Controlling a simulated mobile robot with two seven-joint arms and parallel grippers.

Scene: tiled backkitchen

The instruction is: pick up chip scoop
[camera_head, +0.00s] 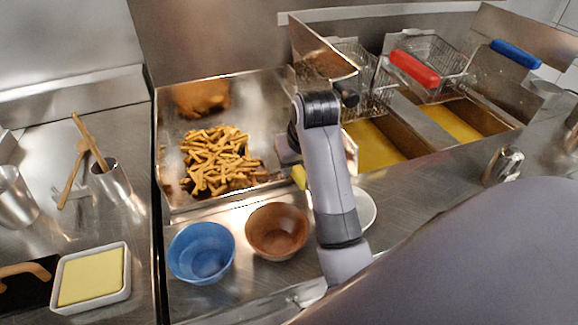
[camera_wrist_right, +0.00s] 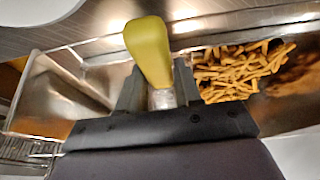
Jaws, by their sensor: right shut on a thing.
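The chip scoop's yellow handle (camera_wrist_right: 148,50) fills the upper middle of the right wrist view. A short metal neck sits between the fingers of my right gripper (camera_wrist_right: 160,98), which is shut on it. In the head view a bit of the yellow handle (camera_head: 299,177) shows left of my right forearm, at the right edge of the chip tray. The rest of the scoop is hidden by my gripper and arm. My left gripper is in neither view.
Chips (camera_head: 217,160) lie in the steel tray (camera_head: 262,118). A blue bowl (camera_head: 203,252) and a brown bowl (camera_head: 277,231) stand in front of it. Fryer baskets with red (camera_head: 415,69) and blue (camera_head: 516,54) handles hang behind the oil wells at right.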

